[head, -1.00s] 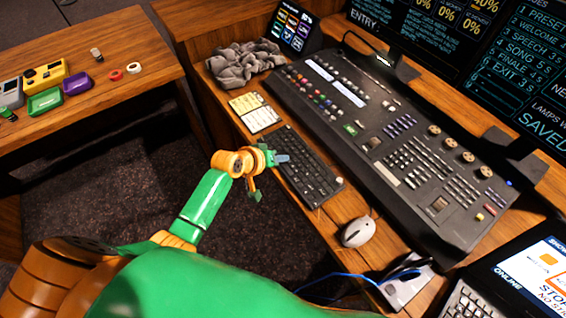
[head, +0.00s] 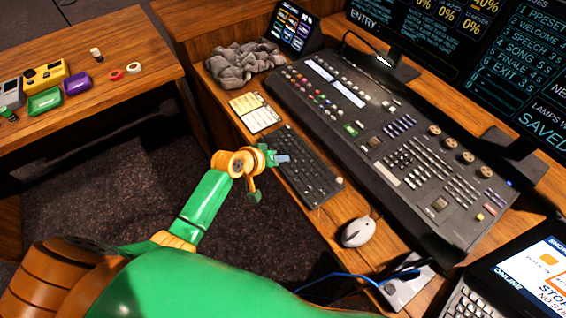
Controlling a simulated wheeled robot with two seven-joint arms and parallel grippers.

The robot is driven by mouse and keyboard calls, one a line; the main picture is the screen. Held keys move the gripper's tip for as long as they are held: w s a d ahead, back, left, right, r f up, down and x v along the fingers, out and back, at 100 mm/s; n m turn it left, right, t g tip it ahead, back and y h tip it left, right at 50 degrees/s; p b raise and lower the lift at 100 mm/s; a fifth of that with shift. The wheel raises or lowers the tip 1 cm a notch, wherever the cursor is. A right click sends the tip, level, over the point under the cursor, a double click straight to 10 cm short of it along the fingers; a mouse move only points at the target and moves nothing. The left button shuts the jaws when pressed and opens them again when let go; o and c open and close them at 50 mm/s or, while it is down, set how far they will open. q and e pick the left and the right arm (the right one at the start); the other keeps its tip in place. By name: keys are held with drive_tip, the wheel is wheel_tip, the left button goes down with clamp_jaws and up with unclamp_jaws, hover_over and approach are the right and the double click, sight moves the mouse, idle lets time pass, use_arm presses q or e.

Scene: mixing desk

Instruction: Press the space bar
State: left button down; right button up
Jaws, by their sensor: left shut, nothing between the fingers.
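A black keyboard (head: 309,174) lies on the wooden desk in front of the mixing console, running from upper left to lower right. Its space bar is too small to make out and the keyboard's near edge is partly covered by my gripper. My left gripper (head: 283,158) is shut and empty, with its tip at the near left edge of the keyboard. I cannot tell whether the tip touches the keys or is just above them. My right gripper is not in view.
A large mixing console (head: 400,150) stands behind the keyboard. A white mouse (head: 358,232) lies right of it, yellow note cards (head: 256,112) and a grey cloth (head: 240,62) to the left. A side table (head: 130,95) holds small items. Dark floor lies between.

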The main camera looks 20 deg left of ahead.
use_arm(q)
drive_tip(key=shift+f, duration=0.15)
drive_tip(key=shift+f, duration=0.3)
drive_tip(key=shift+f+b, duration=0.3)
drive_tip(key=shift+b, duration=0.1)
idle(0.6)
drive_tip(key=shift+r, duration=0.1)
drive_tip(key=shift+r+p, duration=0.7)
drive_tip(key=shift+p, duration=0.25)
wheel_tip(320, 180, up, 2)
drive_tip(key=p, duration=0.2)
drive_tip(key=shift+r+p, duration=0.25)
drive_tip(key=shift+p, duration=0.1)
wheel_tip(320, 180, up, 3)
drive_tip(key=shift+f+p, duration=0.2)
drive_tip(key=shift+p, duration=0.8)
drive_tip(key=shift+f, duration=0.1)
